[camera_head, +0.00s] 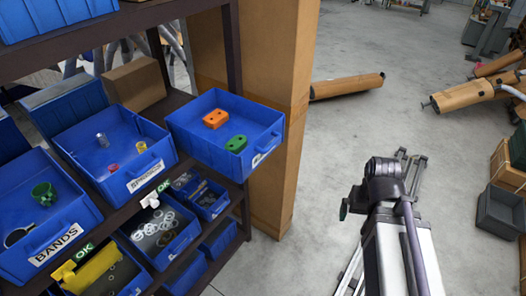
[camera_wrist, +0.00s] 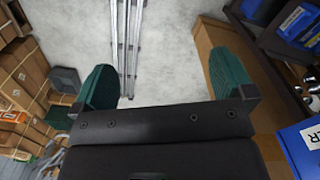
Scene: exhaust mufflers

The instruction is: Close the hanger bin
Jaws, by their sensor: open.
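The bin I take for the hanger bin (camera_head: 258,104) is blue and sticks out from the upper shelf, farther out than its neighbours. It holds an orange part (camera_head: 215,118) and a green part (camera_head: 236,143). Its front label is turned too far to read. A blue bin corner (camera_wrist: 290,150) with a label ending in "R" shows at lower right in the wrist view; it is probably this bin. My gripper (camera_wrist: 165,82) has two green fingers spread wide with nothing between them. In the head view, my arm stands to the right of the bin, clearly apart from it.
A bin marked BANDS (camera_head: 80,240) and another labelled bin (camera_head: 165,158) sit left on the same shelf. Smaller bins (camera_head: 160,240) fill the shelf below. A tall cardboard-coloured column (camera_head: 280,150) stands right behind the bin. Floor (camera_head: 350,130) between column and arm is clear.

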